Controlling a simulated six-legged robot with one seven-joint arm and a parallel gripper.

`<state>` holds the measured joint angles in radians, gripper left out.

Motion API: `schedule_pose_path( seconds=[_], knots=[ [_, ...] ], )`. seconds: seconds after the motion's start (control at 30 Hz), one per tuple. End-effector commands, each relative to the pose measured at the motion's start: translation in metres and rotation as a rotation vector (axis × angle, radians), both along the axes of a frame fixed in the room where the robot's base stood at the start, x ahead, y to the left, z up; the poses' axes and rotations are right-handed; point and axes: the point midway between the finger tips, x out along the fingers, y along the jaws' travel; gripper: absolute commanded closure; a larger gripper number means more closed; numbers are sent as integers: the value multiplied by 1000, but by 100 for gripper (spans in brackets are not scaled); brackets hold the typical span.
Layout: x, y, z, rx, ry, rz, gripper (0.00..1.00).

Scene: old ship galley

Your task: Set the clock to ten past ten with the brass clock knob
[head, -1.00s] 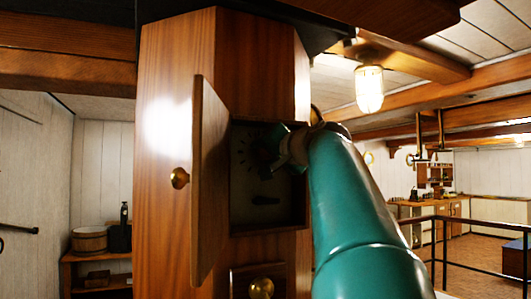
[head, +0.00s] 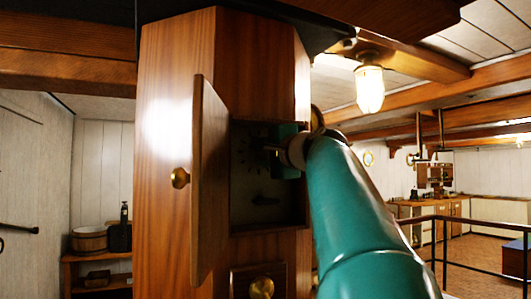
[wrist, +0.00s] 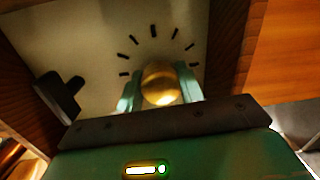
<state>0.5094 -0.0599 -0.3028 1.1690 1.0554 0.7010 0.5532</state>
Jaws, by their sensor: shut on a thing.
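The round brass knob (wrist: 159,82) sits on a pale panel (wrist: 95,40) inside an open wooden cabinet (head: 268,228). Short black tick marks (wrist: 153,31) form an arc around it. My gripper (wrist: 158,92) is shut on the knob, one green finger on each side of it. In the head view my gripper (head: 274,150) reaches into the cabinet from the right and hides the knob. No pointer shows on the knob. No clock hands can be made out in either view, so the time cannot be read.
A dark lever (wrist: 62,94) stands out from the same panel; it also shows low in the head view (head: 265,201). The open cabinet door (head: 209,180) stands out on the left. A drawer with a brass knob (head: 261,287) is below. A railing (head: 470,226) runs at right.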

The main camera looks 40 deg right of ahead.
Motion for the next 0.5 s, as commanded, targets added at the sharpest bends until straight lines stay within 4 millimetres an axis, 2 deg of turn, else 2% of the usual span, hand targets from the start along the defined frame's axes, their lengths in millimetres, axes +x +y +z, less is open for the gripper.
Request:
schedule_pose_path(
  seconds=[0.2, 0.5],
  knots=[
    [-1, 0, 0, 186, -55, 0, 86],
    [-1, 0, 0, 377, -110, -2, 86]
  ],
)
